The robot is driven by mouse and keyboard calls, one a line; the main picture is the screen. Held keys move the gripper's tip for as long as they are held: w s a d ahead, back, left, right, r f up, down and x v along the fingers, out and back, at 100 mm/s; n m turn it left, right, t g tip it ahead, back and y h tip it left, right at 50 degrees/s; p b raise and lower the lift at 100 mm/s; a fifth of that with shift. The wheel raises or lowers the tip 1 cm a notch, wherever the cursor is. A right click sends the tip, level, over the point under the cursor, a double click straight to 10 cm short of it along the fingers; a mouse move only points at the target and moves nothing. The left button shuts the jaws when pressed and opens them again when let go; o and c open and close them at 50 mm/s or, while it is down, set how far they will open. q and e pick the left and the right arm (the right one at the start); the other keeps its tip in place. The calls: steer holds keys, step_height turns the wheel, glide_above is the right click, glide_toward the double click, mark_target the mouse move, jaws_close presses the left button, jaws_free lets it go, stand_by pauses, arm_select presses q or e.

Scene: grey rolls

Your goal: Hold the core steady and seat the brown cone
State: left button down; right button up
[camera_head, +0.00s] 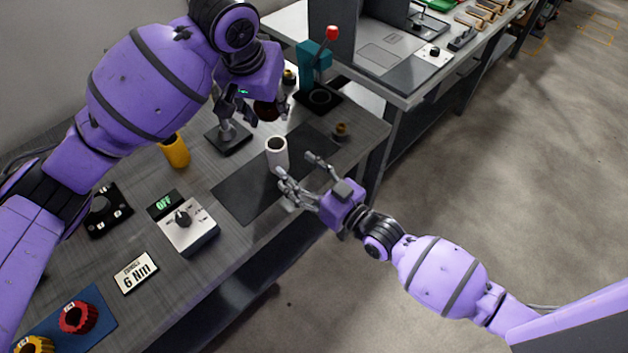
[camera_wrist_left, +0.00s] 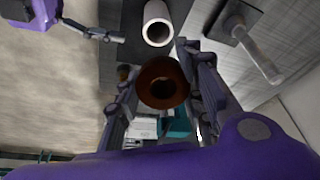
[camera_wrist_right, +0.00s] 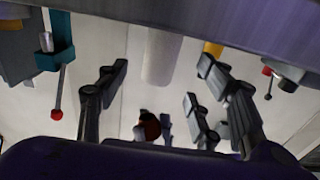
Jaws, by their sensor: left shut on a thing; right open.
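The white hollow core (camera_head: 277,153) stands upright on the dark mat (camera_head: 240,193) and also shows in the left wrist view (camera_wrist_left: 158,24). My left gripper (camera_head: 262,108) is shut on the brown cone (camera_head: 267,111), held above the bench behind the core. The cone's central hole faces the left wrist camera (camera_wrist_left: 160,68). The cone is apart from the core. My right gripper (camera_head: 294,165) is open and empty, low beside the core, with fingers spread towards it. In the right wrist view the core (camera_wrist_right: 161,55) appears between the finger pairs, not visibly touched.
A grey post on a square base (camera_head: 228,138) and a yellow cylinder (camera_head: 175,151) stand left of the core. A teal press (camera_head: 313,66) is behind. A small brass part (camera_head: 341,131) lies right, near the bench edge. A dial box (camera_head: 188,230) sits in front.

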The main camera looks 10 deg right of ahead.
mark_target(284, 159)
steer(key=x, duration=0.6)
steer(key=shift+w+a, duration=0.1)
steer(key=shift+a, duration=0.1)
